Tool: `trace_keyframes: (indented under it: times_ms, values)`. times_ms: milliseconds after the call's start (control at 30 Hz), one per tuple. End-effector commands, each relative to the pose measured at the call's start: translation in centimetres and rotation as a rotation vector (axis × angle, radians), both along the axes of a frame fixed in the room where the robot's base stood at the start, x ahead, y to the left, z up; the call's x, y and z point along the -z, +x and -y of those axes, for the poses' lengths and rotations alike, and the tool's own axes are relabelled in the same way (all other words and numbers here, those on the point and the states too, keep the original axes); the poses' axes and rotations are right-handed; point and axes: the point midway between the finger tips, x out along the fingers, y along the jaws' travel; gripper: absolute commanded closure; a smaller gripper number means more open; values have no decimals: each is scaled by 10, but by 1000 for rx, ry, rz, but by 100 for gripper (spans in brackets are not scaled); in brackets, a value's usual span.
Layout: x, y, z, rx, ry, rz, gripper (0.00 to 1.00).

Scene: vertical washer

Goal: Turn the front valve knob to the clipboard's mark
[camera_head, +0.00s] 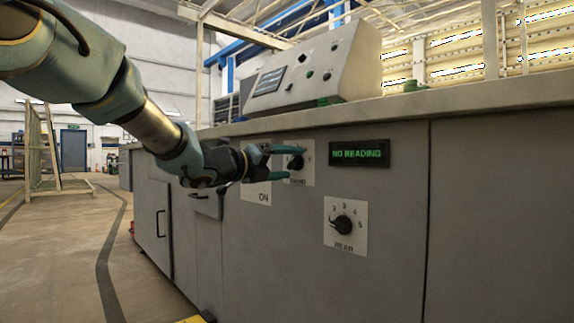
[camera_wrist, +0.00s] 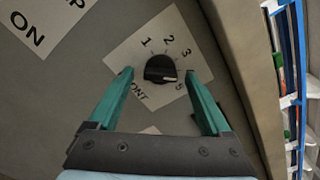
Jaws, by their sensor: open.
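The front valve knob (camera_head: 296,163) is black and sits on a white dial plate on the grey cabinet face. In the wrist view the knob (camera_wrist: 159,68) shows between my fingers, with 1, 2, 3 and 5 readable around it. A white line on the knob lies at its lower right, roughly towards the 5. My gripper (camera_head: 294,164) is open at the plate, one teal finger above the knob and one below. In the wrist view my gripper (camera_wrist: 158,75) has a visible gap between each finger and the knob. The clipboard is not in view.
A second knob (camera_head: 342,224) labelled REAR is on a plate lower right. A NO READING display (camera_head: 360,153) is above it. An ON label (camera_head: 257,194) is below my gripper. The countertop edge (camera_head: 460,106) runs above. Open floor lies to the left.

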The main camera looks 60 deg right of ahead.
Motion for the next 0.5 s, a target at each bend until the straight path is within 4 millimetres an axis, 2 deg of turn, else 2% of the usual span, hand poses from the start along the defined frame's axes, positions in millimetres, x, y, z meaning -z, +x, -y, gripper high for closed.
trace_keyframes:
  times_ms: [167,500]
  values:
    - [-2,3,-8,-1,-1,0,18]
    - [-3,23,-68,-3,1,-1,18]
